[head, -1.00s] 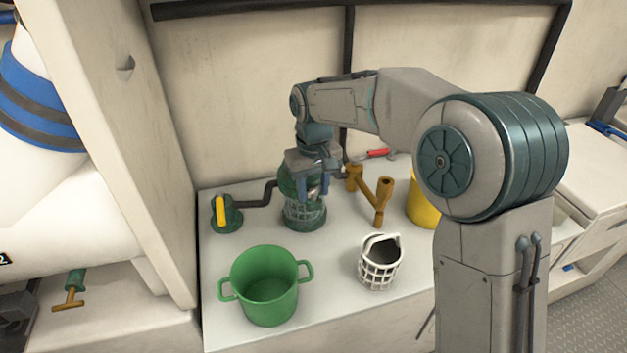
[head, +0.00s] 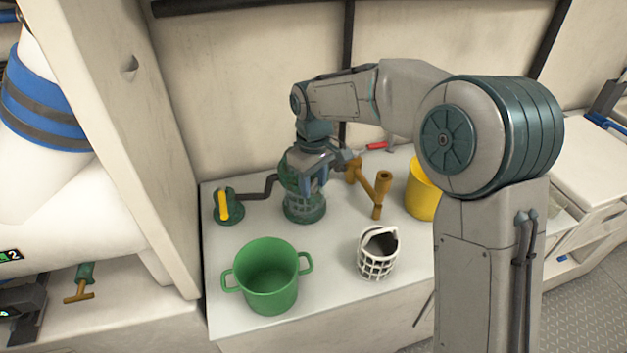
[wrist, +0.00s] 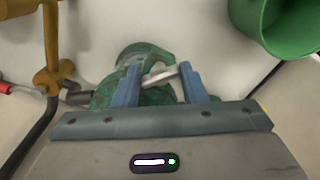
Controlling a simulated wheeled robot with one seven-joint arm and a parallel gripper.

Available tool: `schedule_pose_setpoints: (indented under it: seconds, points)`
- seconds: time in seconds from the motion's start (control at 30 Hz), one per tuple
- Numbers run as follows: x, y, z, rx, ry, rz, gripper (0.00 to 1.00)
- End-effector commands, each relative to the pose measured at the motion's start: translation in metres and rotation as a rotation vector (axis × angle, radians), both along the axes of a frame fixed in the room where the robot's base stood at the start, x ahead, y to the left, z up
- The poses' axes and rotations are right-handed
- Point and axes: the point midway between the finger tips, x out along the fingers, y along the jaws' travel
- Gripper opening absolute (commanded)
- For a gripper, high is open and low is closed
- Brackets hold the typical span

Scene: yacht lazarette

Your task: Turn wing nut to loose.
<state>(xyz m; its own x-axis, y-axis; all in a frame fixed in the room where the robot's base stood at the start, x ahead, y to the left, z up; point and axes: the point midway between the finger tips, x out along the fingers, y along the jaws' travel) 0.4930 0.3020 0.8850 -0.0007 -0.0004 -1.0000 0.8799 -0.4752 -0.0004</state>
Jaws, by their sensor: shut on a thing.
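A green sea strainer (head: 304,208) with a see-through ribbed lower body stands on the white worktop, below my wrist. It also shows in the wrist view (wrist: 143,53), partly hidden by my gripper. My gripper (head: 314,184) points down over its top. In the wrist view, the two blue fingers of my gripper (wrist: 159,80) stand on either side of a pale metal wing nut (wrist: 160,76) and are shut on it. The nut lies slightly slanted between the fingertips. In the head view my gripper hides most of the nut.
A yellow-handled green valve (head: 223,206) with a dark hose stands left. Brown pipework (head: 380,190) stands close on the right, with a red-handled tool (head: 376,146) behind. A green pot (head: 267,278), white basket (head: 377,255) and yellow container (head: 421,190) stand on the worktop (head: 330,250).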

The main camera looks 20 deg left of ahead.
Motion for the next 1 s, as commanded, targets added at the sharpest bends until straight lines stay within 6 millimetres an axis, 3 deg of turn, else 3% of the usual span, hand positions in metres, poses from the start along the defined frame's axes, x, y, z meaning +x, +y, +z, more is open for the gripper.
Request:
schedule_pose_setpoints:
  seconds: [0.17,0.2,0.23,0.27,0.53,0.67,1.0]
  points:
    - [0.001,0.001,0.002,0.004,-0.005,0.000,0.16]
    - [0.001,0.001,0.002,0.004,-0.005,0.000,0.47]
    - [0.001,0.001,0.002,0.004,-0.005,0.000,0.55]
    - [0.001,0.001,0.001,0.003,-0.004,-0.001,0.57]
    - [0.000,0.000,0.001,0.002,-0.002,-0.001,0.57]
    - [0.000,0.000,0.011,0.002,-0.003,-0.002,0.57]
    - [0.001,0.001,0.085,0.005,-0.006,-0.001,0.57]
